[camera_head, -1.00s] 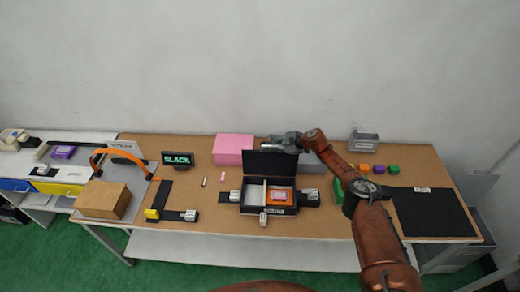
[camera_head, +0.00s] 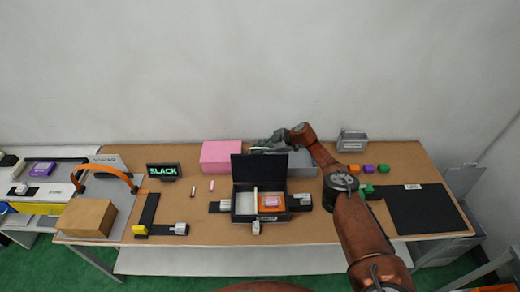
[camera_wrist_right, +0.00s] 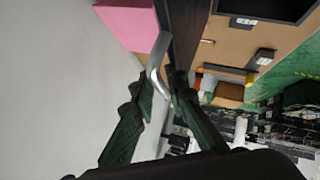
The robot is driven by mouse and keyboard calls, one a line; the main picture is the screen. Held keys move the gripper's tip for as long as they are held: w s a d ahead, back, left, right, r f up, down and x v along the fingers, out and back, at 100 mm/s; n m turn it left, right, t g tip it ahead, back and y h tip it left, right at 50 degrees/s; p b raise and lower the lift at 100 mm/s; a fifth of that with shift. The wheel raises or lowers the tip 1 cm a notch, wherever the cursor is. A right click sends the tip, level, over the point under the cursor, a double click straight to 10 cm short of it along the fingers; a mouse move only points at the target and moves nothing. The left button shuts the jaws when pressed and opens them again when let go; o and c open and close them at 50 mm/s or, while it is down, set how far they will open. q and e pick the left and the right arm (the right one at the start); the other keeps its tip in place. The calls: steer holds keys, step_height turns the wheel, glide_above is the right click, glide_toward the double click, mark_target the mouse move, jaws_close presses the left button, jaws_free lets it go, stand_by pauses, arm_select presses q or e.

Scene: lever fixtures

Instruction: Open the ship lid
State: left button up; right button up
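A black box (camera_head: 238,218) sits mid-table, with a divider and an orange item (camera_head: 271,203) inside. Its black lid (camera_head: 258,168) stands upright at the back edge, so the box is open on top. My right gripper (camera_head: 266,146) is at the lid's top edge, on the back side. In the right wrist view, the two dark green fingers (camera_wrist_right: 160,92) are apart. A curved silver strip (camera_wrist_right: 155,60) reaches between them, close to the dark lid (camera_wrist_right: 187,25). I cannot tell whether they touch. My left gripper is not in view.
A pink box (camera_head: 221,156) and a grey bin (camera_head: 303,162) stand behind the black box. Small levers flank it. Several coloured cubes (camera_head: 369,168) and a black mat (camera_head: 425,210) lie to the right. A "SLACK" sign (camera_head: 163,171) stands to the left.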

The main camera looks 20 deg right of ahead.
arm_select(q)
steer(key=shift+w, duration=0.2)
arm_select(e)
steer(key=shift+a, duration=0.1)
steer(key=shift+s+d+r, duration=0.25)
steer(key=shift+d+r, duration=0.1)
steer(key=shift+d, duration=0.15)
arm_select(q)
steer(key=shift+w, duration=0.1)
arm_select(e)
steer(key=v, duration=1)
steer(key=shift+s+r, duration=0.25)
steer(key=shift+s, duration=0.05)
steer(key=shift+d, duration=0.15)
